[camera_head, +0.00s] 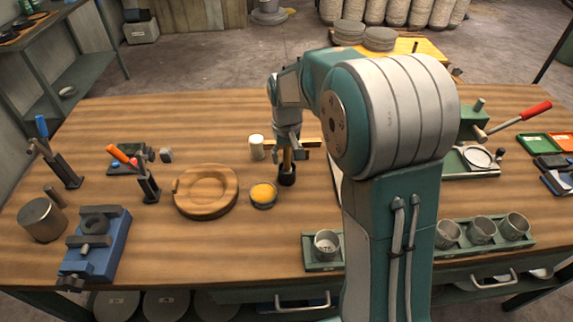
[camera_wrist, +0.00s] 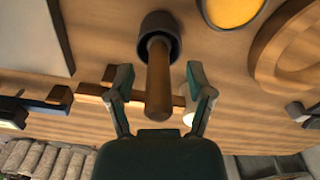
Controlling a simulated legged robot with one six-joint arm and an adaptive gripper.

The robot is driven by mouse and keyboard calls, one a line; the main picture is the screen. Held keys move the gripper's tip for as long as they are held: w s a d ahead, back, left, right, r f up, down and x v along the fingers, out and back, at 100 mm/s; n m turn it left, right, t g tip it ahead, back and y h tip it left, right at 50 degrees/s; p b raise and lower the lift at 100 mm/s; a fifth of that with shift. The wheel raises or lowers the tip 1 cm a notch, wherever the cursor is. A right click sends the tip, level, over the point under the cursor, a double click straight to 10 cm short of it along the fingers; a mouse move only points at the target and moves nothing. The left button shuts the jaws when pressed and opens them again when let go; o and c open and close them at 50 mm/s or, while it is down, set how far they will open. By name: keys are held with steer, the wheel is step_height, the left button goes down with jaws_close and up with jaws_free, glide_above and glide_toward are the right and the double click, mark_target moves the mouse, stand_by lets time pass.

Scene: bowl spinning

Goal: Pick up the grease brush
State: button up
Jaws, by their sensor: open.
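The grease brush (camera_wrist: 158,80) shows in the wrist view as a brown wooden handle standing in a dark round holder (camera_wrist: 163,24). In the head view the brush handle (camera_head: 287,160) rises from the dark holder (camera_head: 287,179), near the middle of the table. My gripper (camera_wrist: 162,80) is open, with one finger on each side of the handle. Gaps show between the fingers and the handle in the wrist view. In the head view my gripper (camera_head: 288,153) is at the upper part of the handle and partly hides it. The brush's lower end is hidden inside the holder.
A bowl of yellow grease (camera_head: 263,194) and a round wooden piece (camera_head: 206,191) stand left of the holder. A pale cylinder (camera_head: 257,147) and a wooden bar (camera_head: 310,142) are close to my gripper. Metal cups in a green tray (camera_head: 310,263) line the front edge.

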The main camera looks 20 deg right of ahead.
steer(key=shift+f, duration=0.55)
jaws_close()
steer(key=shift+r, duration=0.1)
